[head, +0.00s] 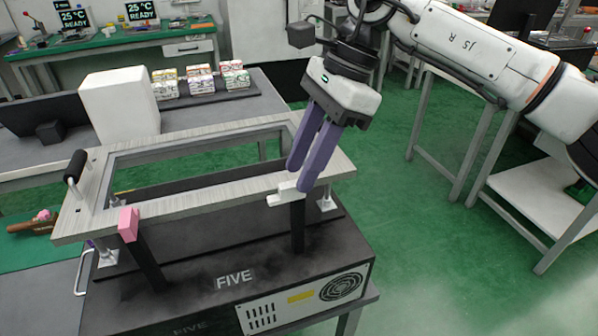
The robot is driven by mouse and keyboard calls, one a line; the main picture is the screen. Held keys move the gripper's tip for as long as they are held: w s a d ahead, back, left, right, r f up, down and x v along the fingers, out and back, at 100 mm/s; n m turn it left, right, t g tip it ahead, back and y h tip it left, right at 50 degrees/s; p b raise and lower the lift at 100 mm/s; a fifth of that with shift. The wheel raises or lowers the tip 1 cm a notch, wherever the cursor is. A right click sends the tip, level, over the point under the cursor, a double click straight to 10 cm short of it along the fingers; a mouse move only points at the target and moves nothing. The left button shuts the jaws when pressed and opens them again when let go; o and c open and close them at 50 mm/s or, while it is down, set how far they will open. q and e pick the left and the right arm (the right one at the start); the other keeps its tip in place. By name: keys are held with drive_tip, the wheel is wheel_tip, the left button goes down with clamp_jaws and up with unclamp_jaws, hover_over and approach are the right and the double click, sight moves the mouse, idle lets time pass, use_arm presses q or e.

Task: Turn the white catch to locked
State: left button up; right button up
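The white catch (284,197) is a small white block at the front right edge of the frame lid, above a dark upright post. It points left along the edge. My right gripper (299,180) has purple fingers and reaches down over the catch. Its nearer fingertip overlaps the catch's right end; I cannot tell whether they touch. The fingers lie close together in this view, and whether they grip anything is unclear. A pink catch (129,224) sits upright at the front left of the same edge. My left gripper is not in view.
The frame lid (190,198) has a black handle (75,166) on its left and stands above a black machine marked FIVE (234,278). A white box (119,105) and several small packs (200,80) stand behind. Green floor is clear at right.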

drive_tip(key=shift+x, duration=1.05)
drive_tip(key=shift+c, duration=0.2)
clamp_jaws()
